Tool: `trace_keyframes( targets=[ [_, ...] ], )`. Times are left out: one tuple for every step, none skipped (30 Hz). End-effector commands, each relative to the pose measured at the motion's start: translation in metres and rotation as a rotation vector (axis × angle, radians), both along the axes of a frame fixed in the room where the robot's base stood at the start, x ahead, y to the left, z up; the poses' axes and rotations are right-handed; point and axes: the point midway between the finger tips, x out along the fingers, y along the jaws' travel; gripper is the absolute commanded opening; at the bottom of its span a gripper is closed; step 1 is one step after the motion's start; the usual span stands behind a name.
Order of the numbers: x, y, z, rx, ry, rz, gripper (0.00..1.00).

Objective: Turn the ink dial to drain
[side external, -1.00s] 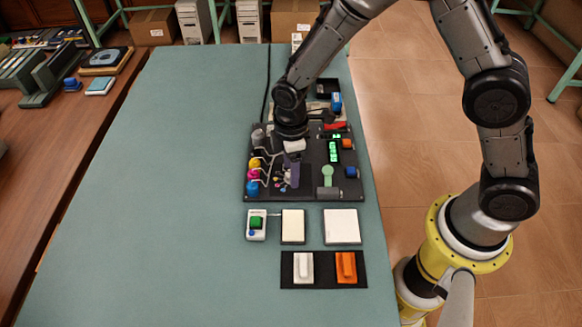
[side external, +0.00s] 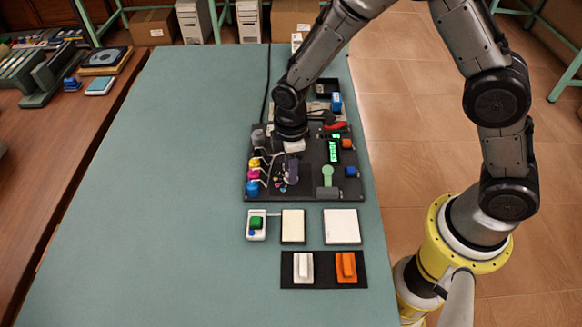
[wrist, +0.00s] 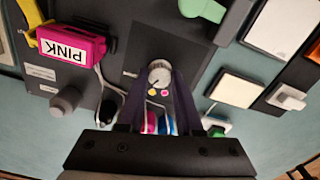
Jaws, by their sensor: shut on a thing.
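The ink dial (wrist: 159,72) is a round pale grey knob on a dark panel in the wrist view, with small pink and yellow dots beside it. My gripper (wrist: 160,82) has its two purple fingers on either side of the knob and is shut on it. In the side view my gripper (side external: 291,178) reaches down onto the dark exhibit board (side external: 312,190), and the dial is hard to make out there. The dial's markings are too small to read.
A pink box labelled PINK (wrist: 72,45) and a grey knob (wrist: 65,101) stand near the dial. Coloured ink bottles (side external: 252,188) line the board's left side; a green-lit display (side external: 334,150) is to the right. The table's left side is clear.

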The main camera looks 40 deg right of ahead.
Motion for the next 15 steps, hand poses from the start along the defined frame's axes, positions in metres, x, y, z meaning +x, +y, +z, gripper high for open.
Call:
trace_keyframes(
  targets=[
    [0.0000, 0.0001, 0.0005, 0.000, 0.000, -0.017, 0.00],
    [0.0000, 0.0002, 0.0006, 0.000, 0.000, -0.028, 0.00],
    [0.0003, 0.0003, 0.0007, 0.001, -0.001, -0.047, 0.00],
    [0.0003, 0.0003, 0.0007, 0.001, -0.001, -0.063, 0.00],
    [0.0002, 0.0003, 0.0006, 0.000, 0.000, -0.081, 0.00],
    [0.0000, 0.0002, 0.0006, 0.000, 0.000, -0.106, 0.00],
    [0.0000, 0.0002, 0.0008, 0.000, 0.000, -0.126, 0.00],
    [0.0002, 0.0003, 0.0009, 0.001, -0.001, -0.148, 0.00],
    [0.0001, 0.0003, 0.0008, 0.001, -0.001, -0.176, 0.00],
    [0.0003, 0.0003, 0.0009, 0.001, -0.001, -0.197, 0.00],
    [0.0003, 0.0004, 0.0010, 0.000, -0.001, -0.219, 0.00],
    [0.0002, 0.0003, 0.0008, 0.000, 0.000, -0.248, 0.00],
    [0.0000, 0.0002, 0.0007, 0.000, 0.000, -0.269, 0.00],
    [0.0002, 0.0003, 0.0009, 0.001, -0.001, -0.289, 0.00],
    [0.0003, 0.0004, 0.0011, 0.000, -0.001, -0.316, 0.00]
  ],
)
